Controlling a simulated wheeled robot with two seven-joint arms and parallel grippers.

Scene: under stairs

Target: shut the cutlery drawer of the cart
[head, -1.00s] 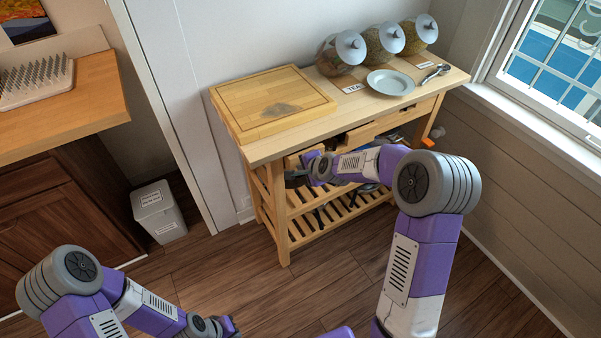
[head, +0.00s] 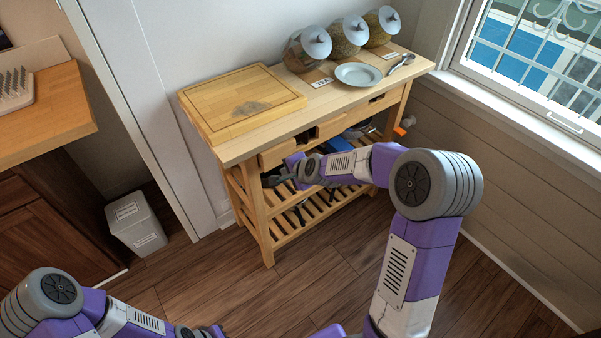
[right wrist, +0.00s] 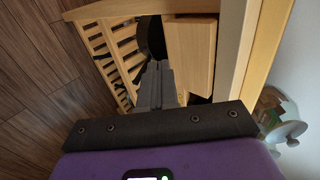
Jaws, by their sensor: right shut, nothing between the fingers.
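The wooden cart (head: 262,215) stands against the wall. Its left drawer front (head: 285,153) sits under the top, with a dark gap beside it. The middle drawer front (head: 343,122) is further right. I cannot read which one holds cutlery. My right gripper (head: 276,179) is shut and empty, just below and in front of the left drawer. In the right wrist view its shut grey fingers (right wrist: 155,82) lie beside a wooden drawer front (right wrist: 190,55); contact is unclear. My left gripper (head: 212,331) is at the bottom edge, partly cut off, its jaws unclear.
On the cart top are a cutting board (head: 240,100), several lidded jars, a plate (head: 358,75) and spoons (head: 401,63). Slatted shelves (head: 310,207) lie below the drawers. A white bin (head: 135,224) stands left. The floor in front is clear.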

